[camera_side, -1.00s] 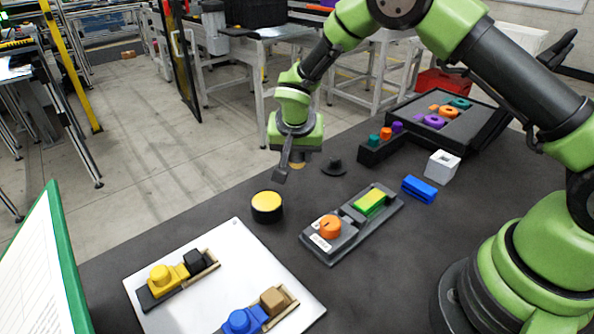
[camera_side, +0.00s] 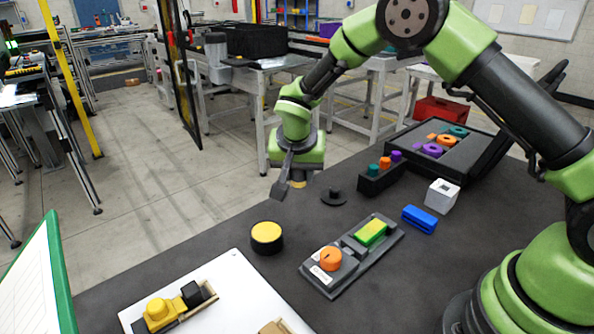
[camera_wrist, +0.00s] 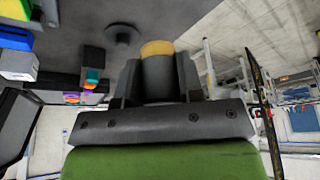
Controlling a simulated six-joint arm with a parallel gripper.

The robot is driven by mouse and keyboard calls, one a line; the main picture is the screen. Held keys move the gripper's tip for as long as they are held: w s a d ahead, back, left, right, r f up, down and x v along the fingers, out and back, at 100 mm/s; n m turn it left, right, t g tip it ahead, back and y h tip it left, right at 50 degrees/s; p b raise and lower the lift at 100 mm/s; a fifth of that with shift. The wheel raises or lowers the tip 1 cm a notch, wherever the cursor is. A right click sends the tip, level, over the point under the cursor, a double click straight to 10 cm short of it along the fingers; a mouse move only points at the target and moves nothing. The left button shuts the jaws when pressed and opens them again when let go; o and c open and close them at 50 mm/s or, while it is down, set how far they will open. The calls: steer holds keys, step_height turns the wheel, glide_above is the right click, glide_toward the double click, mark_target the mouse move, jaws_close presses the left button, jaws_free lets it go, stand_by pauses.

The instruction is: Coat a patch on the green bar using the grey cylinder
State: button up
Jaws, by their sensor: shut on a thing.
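My gripper (camera_side: 291,185) is shut on the grey cylinder, up in the air behind the round black pad with a yellow top (camera_side: 267,237). In the wrist view the grey cylinder (camera_wrist: 158,80) stands between both fingers, its yellowish-tan tip (camera_wrist: 157,48) pointing away from me. In the side view the fingers hide most of the cylinder. The green bar (camera_side: 370,232) lies on a dark grey fixture (camera_side: 345,249), right of the pad and behind an orange round knob (camera_side: 331,258). The cylinder is well apart from the bar and the pad.
A flat black disc with a peg (camera_side: 333,197) lies behind the fixture. A blue block (camera_side: 420,219), a white box (camera_side: 442,195) and a black holder with coloured pegs (camera_side: 380,180) stand to the right. A white board (camera_side: 225,290) with parts lies at front left.

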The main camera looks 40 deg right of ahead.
steer(key=s+d+m+g+h, duration=0.1)
steer(key=s+d+m+g, duration=0.25)
steer(key=s+m, duration=0.4)
steer(key=r+m+g+y, duration=0.1)
steer(key=r+m+g, duration=0.15)
steer(key=m, duration=0.75)
glide_above(372, 233)
steer(key=d, duration=0.1)
steer(key=f, duration=0.1)
steer(key=shift+w+f, duration=0.2)
steer(key=shift+f, duration=1.5)
steer(key=shift+w+f, duration=0.2)
steer(key=shift+f, duration=2.2)
steer(key=shift+a, duration=0.85)
steer(key=shift+c, duration=0.4)
steer(key=shift+a, duration=1.1)
steer(key=shift+d, duration=1.8)
steer(key=shift+d+r, duration=0.2)
step_height(372, 233, up, 8)
